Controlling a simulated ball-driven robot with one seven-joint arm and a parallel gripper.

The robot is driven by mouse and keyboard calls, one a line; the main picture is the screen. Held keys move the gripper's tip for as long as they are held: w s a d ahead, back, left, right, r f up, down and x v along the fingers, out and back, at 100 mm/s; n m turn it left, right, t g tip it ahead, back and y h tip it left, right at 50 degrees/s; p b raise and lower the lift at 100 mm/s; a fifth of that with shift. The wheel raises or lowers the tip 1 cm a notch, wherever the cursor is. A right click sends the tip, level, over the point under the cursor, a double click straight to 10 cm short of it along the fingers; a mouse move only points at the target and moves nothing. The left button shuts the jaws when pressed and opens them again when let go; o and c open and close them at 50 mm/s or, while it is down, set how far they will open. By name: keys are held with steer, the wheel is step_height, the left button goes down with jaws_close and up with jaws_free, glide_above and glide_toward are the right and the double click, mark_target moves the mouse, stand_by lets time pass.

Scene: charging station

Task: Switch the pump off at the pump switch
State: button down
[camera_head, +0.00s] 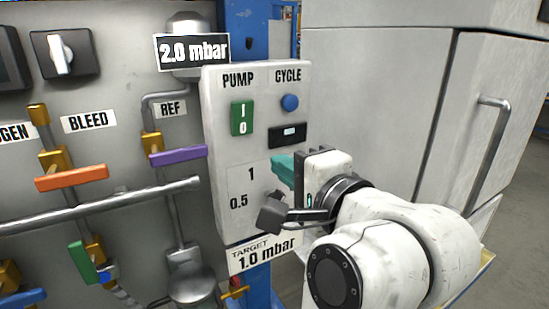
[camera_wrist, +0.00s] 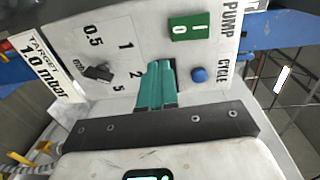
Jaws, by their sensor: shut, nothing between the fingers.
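The pump switch (camera_head: 242,118) is a green rocker marked I above 0, under the word PUMP on the light grey control panel (camera_head: 222,85). In the wrist view the pump switch (camera_wrist: 190,28) shows turned sideways at the top. I cannot tell which end is pressed in. My gripper (camera_head: 281,167) is shut and empty, with teal fingers. It is in front of the panel, below and right of the switch, apart from it. In the wrist view its fingertips (camera_wrist: 160,68) point at the panel below the switch.
A dark dial knob (camera_wrist: 98,73) is lower on the panel. Left are pipes with an orange handle (camera_head: 72,178) and a purple handle (camera_head: 179,155). A grey cabinet (camera_head: 375,110) stands right.

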steer(key=shift+f+v, duration=0.25)
steer(key=shift+v, duration=0.85)
steer(key=shift+f+v, duration=0.25)
steer(key=shift+v, duration=0.85)
steer(key=s+d+f+n+g+h, duration=0.2)
steer(key=d+f, duration=0.4)
steer(key=f, duration=0.3)
steer(key=s+d+f+n+g+h, duration=0.1)
steer(key=d+f+n+g+h, duration=0.15)
steer(key=d+f, duration=0.45)
steer(key=s+d+f+n+g+h, duration=0.1)
steer(key=s+d+f+h, duration=0.2)
steer(key=f, duration=0.9)
steer(key=s+d+f+n+g+h, duration=0.1)
steer(key=s+d+f+n+g, duration=0.1)
steer(key=s+d+f, duration=0.3)
steer(key=s+d+f+n+g+h, duration=0.1)
steer(key=s+d+f+n+g, duration=0.2)
steer(key=s+f, duration=1.1)
steer(key=s+d+g, duration=0.2)
steer(key=s, duration=0.2)
steer(key=shift+d, duration=0.25)
steer(key=shift+g, duration=0.25)
